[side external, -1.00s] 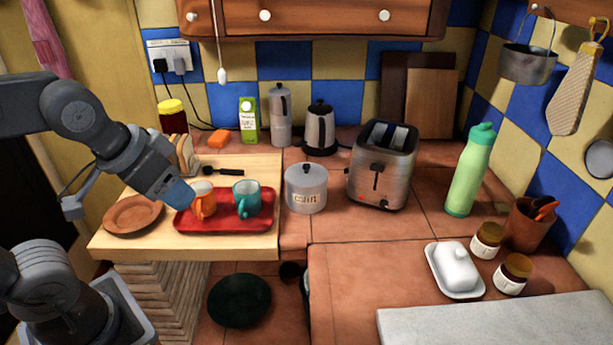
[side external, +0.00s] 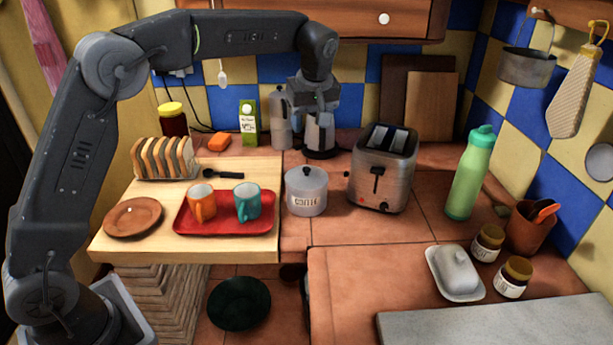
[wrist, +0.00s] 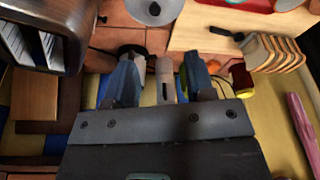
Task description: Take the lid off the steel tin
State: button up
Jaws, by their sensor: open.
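The steel tin (side external: 306,199) is a pale grey round canister labelled COFFEE, upright on the tiled counter in the side view. Its lid (side external: 299,178) is seated on top and has a small dark knob. The lid also shows at the top edge of the wrist view (wrist: 166,12), partly cut off. My gripper (side external: 312,122) points down, above and behind the tin, in front of the kettle and apart from the lid. In the wrist view my gripper (wrist: 160,72) has its two fingers well apart with nothing held.
The toaster (side external: 383,168) stands close on the tin's right. The red tray (side external: 222,226) with two mugs lies on its left. The kettle (side external: 320,153) and moka pot (side external: 280,132) stand behind. The counter in front of the tin (side external: 330,228) is clear.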

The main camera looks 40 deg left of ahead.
aim_at(307, 168)
jog(key=shift+n, duration=0.5)
jog(key=x, duration=1)
jog(key=w+x, duration=0.1)
jog(key=x, duration=0.4)
jog(key=shift+w+a+f, duration=0.1)
jog(key=shift+w, duration=0.05)
jog(key=shift+c, duration=0.3)
grip_shut()
